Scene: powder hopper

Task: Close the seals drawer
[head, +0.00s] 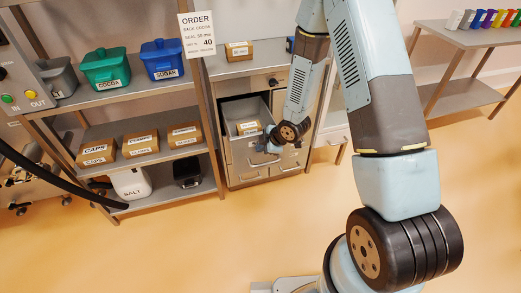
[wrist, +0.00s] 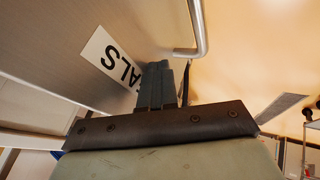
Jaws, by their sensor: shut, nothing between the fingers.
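The seals drawer (head: 240,152) stands open in the grey cabinet in the head view, with a small labelled box (head: 248,128) inside. In the wrist view the drawer front (wrist: 60,45) fills the upper left, and its white label (wrist: 112,58) shows the letters "ALS"; the rest is hidden. The bar handle (wrist: 200,28) shows beside the label. My gripper (head: 266,146) is at the drawer's front, at its right side. Its fingers (wrist: 158,72) are shut and empty, close against the label area. I cannot tell whether they touch the front.
Other drawers of the cabinet lie below and to the right, partly behind my arm. A box (head: 239,51) stands on the cabinet top. A shelf rack (head: 110,98) with tubs and boxes stands close at the left. The floor (head: 170,245) in front is clear.

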